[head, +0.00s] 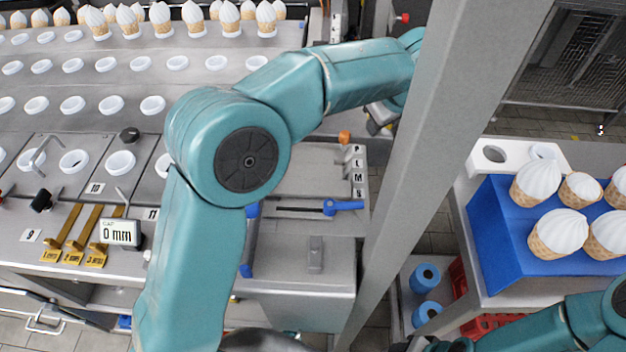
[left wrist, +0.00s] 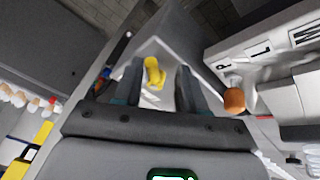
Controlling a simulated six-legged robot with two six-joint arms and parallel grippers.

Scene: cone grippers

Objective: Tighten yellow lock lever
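The yellow lock lever (left wrist: 154,73) shows in the left wrist view, ahead of my left gripper (left wrist: 158,88) and between its two dark fingers as seen from there. The fingers stand apart, with a gap on both sides of the lever. I cannot tell how far the lever lies beyond the fingertips. In the head view my left arm reaches across to the right, and its far end is mostly hidden by the grey post. I cannot make out the yellow lever there. My right arm crosses the bottom right corner of the head view, and its gripper does not show.
An orange knob (left wrist: 234,100) sits right of my left gripper, by a lettered panel; it also shows in the head view (head: 345,137). A grey post (head: 440,130) stands at centre right. A blue tray (head: 490,240) of cones is at right. A machine table (head: 215,90) fills the left.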

